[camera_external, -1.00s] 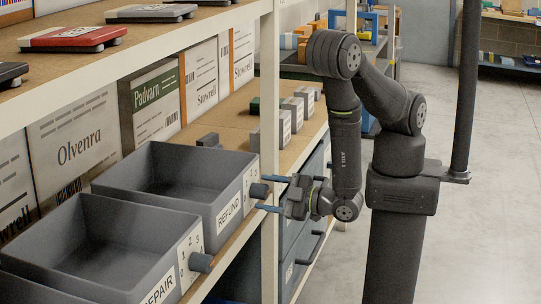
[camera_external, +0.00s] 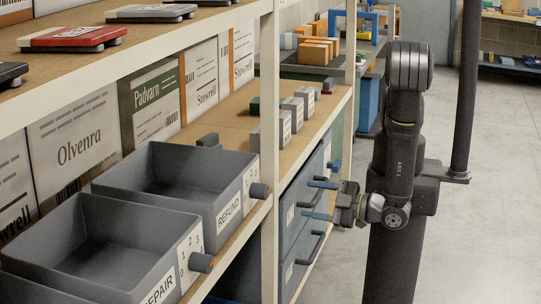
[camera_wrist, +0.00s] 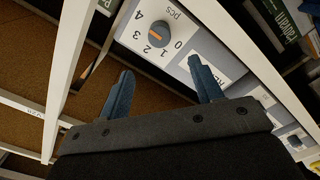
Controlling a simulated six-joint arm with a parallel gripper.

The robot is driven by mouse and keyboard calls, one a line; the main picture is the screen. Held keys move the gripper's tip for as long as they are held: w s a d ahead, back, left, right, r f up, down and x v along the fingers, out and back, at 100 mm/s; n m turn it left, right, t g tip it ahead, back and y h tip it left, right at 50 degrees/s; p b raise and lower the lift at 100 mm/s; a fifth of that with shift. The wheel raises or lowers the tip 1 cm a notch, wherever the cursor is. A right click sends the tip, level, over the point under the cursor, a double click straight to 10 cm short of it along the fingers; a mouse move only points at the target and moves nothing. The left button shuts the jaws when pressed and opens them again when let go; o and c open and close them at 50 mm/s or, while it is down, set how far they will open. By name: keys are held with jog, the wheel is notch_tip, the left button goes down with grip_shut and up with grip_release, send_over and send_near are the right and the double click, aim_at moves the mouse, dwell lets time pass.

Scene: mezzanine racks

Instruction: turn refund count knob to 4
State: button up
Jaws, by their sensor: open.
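The grey refund bin (camera_external: 160,187) sits on the middle shelf, with a white REFUND label (camera_external: 228,213). Its refund count knob (camera_external: 260,190) is on the front, beside a small number plate. My gripper (camera_external: 320,199) is open and empty, right of the knob and apart from it. In the wrist view, a round grey knob (camera_wrist: 157,35) with an orange pointer line sits on a white dial marked 0 to 4 and "pcs". Which number the pointer marks is hard to tell. My open fingers (camera_wrist: 160,90) are below this knob in the picture, not around it. The label beside it is partly hidden.
The repair bin (camera_external: 85,245) with its own knob (camera_external: 201,262) stands nearer the camera. A pale rack post (camera_external: 269,150) rises just right of the refund knob. Blue drawers (camera_external: 300,215) with dark handles are behind my gripper. The aisle floor at right is clear.

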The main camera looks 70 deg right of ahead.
jog(key=shift+s, duration=1.9)
jog(key=n, duration=2.4)
send_near(267, 193)
jog(key=shift+y, duration=0.4)
jog(key=shift+w+d, duration=0.1)
jog(key=shift+w, duration=4.8)
jog(key=shift+n, duration=0.3)
jog(key=c, duration=1)
